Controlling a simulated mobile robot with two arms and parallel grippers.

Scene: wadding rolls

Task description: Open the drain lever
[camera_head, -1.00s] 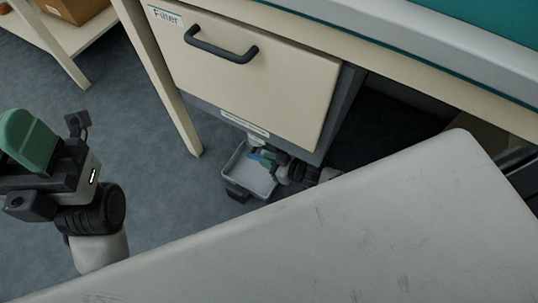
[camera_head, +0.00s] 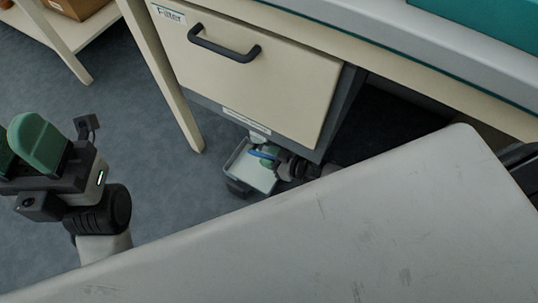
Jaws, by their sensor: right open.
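The drain lever (camera_head: 258,154) is a small blue bar under the cream filter drawer (camera_head: 255,75). My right gripper (camera_head: 267,156) reaches in from the right beneath the drawer. Its green fingers are open and right at the lever. The picture is too small to tell whether they touch it. My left gripper (camera_head: 22,150) has green fingers and hangs at the left edge over the floor, far from the lever. The left frame edge cuts off part of it, so its opening is unclear.
A grey tray (camera_head: 239,184) stands on the floor below the lever. A table leg (camera_head: 172,90) stands left of the drawer, which has a dark handle (camera_head: 225,45). A shelf with a cardboard box (camera_head: 80,6) is at top left. The floor at left is clear.

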